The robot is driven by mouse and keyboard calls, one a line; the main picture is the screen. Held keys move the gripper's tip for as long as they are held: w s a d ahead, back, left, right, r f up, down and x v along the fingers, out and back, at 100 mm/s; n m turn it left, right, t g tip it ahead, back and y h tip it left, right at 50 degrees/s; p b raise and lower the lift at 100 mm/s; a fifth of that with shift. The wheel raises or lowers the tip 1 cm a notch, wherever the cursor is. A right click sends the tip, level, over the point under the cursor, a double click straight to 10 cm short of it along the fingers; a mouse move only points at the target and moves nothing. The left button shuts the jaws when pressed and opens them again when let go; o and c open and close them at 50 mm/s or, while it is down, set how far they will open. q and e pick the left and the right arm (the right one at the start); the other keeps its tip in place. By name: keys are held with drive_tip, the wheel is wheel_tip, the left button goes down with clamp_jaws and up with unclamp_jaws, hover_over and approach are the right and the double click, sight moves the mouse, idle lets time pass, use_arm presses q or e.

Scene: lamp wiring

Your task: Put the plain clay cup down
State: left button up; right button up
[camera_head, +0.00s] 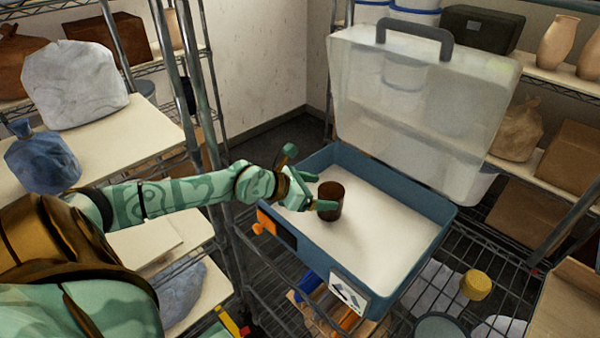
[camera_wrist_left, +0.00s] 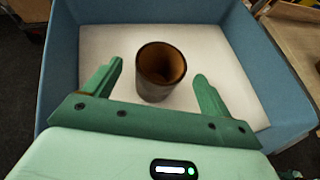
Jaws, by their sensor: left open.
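The plain clay cup (camera_head: 331,202) is dark brown and stands upright on the white floor of the blue box (camera_head: 411,262), near its left side. In the left wrist view the cup (camera_wrist_left: 160,72) shows its open, empty mouth, between and slightly beyond the fingertips. My left gripper (camera_head: 306,180) is open around the near side of the cup, with a gap to each finger in the left wrist view (camera_wrist_left: 157,76). My right gripper is not in view.
The box's clear lid (camera_head: 425,95) with a grey handle stands raised at the back. White floor inside the box is free to the right of the cup. Wire shelves with bags (camera_head: 75,82) and vases (camera_head: 557,42) flank the box. A yellow lidded thing (camera_head: 476,285) sits at the lower right.

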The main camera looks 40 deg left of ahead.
use_arm(q)
drive_tip(key=p+v, duration=0.2)
drive_tip(key=v, duration=0.6)
drive_tip(key=shift+d+f, duration=0.1)
idle(0.9)
